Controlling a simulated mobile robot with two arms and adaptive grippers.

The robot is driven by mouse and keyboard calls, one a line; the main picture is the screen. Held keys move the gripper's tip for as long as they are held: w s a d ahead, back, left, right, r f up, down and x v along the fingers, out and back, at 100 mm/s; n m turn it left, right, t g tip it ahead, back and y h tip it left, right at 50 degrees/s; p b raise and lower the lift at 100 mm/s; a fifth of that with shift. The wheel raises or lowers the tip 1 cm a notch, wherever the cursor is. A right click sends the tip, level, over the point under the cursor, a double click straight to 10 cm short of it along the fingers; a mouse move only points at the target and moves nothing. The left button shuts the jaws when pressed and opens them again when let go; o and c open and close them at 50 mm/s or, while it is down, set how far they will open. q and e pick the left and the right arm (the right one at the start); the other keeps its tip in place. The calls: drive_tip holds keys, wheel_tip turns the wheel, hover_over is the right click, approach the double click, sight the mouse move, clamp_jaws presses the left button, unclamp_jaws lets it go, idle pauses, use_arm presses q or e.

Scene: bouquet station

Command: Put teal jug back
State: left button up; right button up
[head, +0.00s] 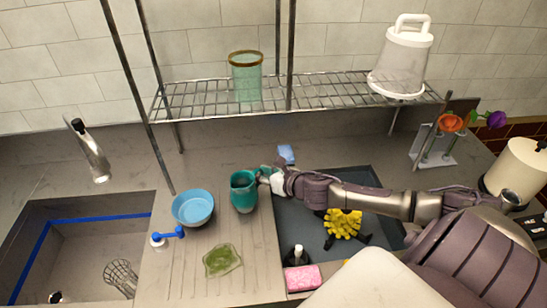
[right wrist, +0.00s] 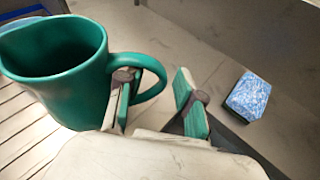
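The teal jug (head: 243,191) stands upright on the ribbed drainboard, right of a blue bowl. My right gripper (head: 266,176) reaches in from the right at the jug's handle side. In the right wrist view the jug (right wrist: 55,70) fills the upper left, its handle pointing right. The right gripper (right wrist: 157,92) is open. One finger is at the handle's opening beside the jug's body. The other finger is outside the handle, with a gap between it and the handle. My left gripper is not in view.
The blue bowl (head: 193,208) and green dish (head: 222,260) are near the jug. A blue sponge (head: 286,154) lies behind my gripper. The sink (head: 85,255) is at left.

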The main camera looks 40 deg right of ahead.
drive_tip(key=v, duration=1.1)
drive_tip(key=shift+s, duration=0.35)
